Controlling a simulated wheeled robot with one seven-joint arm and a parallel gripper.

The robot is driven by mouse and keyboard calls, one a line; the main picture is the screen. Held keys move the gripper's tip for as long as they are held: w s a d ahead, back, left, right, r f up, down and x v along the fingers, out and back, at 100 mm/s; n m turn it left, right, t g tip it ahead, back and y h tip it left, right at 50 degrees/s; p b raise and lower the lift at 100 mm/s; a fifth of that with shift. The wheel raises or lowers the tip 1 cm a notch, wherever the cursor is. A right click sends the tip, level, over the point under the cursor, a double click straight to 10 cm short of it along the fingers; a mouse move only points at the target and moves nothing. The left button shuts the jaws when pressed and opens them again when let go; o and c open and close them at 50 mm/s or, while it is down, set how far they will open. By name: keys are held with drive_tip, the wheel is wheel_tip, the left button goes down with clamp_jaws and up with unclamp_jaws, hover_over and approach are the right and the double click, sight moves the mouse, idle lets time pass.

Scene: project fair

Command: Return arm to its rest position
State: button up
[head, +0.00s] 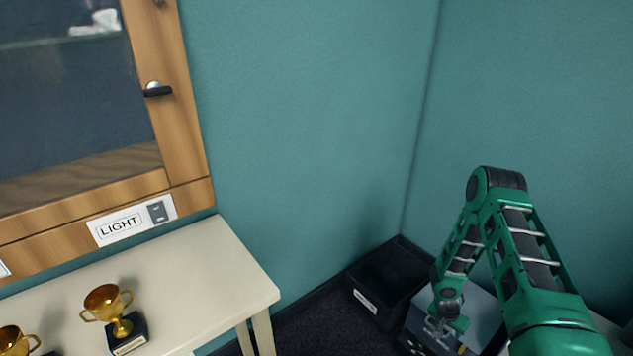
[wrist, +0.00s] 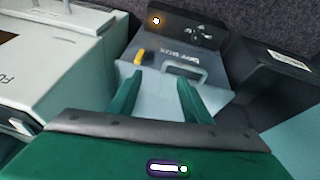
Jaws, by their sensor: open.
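My green arm reaches up from the lower right of the head view, bends at a high elbow and hangs down toward the corner. My gripper (wrist: 159,82) has its two green fingers spread apart in the wrist view, with nothing between them. It is above a grey case (wrist: 175,72) with a handle and a yellow part. The case also shows partly behind my arm in the head view (head: 418,325). I cannot tell the exact gap between the fingertips and the case.
A black open bin (head: 388,278) stands in the corner beside the case; the wrist view shows it at right (wrist: 278,80). A white box (wrist: 55,65) is at left there. A cream table (head: 215,268) holds gold trophies (head: 110,308) below a wood-framed cabinet (head: 190,130).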

drive_tip(key=d+r, duration=0.2)
drive_tip(key=r, duration=0.9)
drive_tip(key=d+r, duration=0.2)
drive_tip(key=r, duration=0.9)
drive_tip(key=s+r+n+g, duration=0.1)
drive_tip(key=s+r, duration=0.2)
drive_tip(key=r, duration=0.6)
drive_tip(key=s+r+g, duration=0.1)
drive_tip(key=s+r, duration=0.3)
drive_tip(key=r, duration=0.5)
drive_tip(key=s+a+r+y, duration=0.1)
drive_tip(key=s+a+r, duration=0.2)
drive_tip(key=s+r, duration=0.3)
drive_tip(key=s+a+r+n+y, duration=0.1)
drive_tip(key=s+a+r, duration=0.3)
drive_tip(key=s, duration=0.8)
drive_tip(key=s+a+r+n+y, duration=0.1)
drive_tip(key=s+a+r+y, duration=0.1)
drive_tip(key=s+r, duration=0.5)
drive_tip(key=shift+s+a+r, duration=0.35)
drive_tip(key=shift+s+a, duration=0.55)
drive_tip(key=shift+s, duration=0.35)
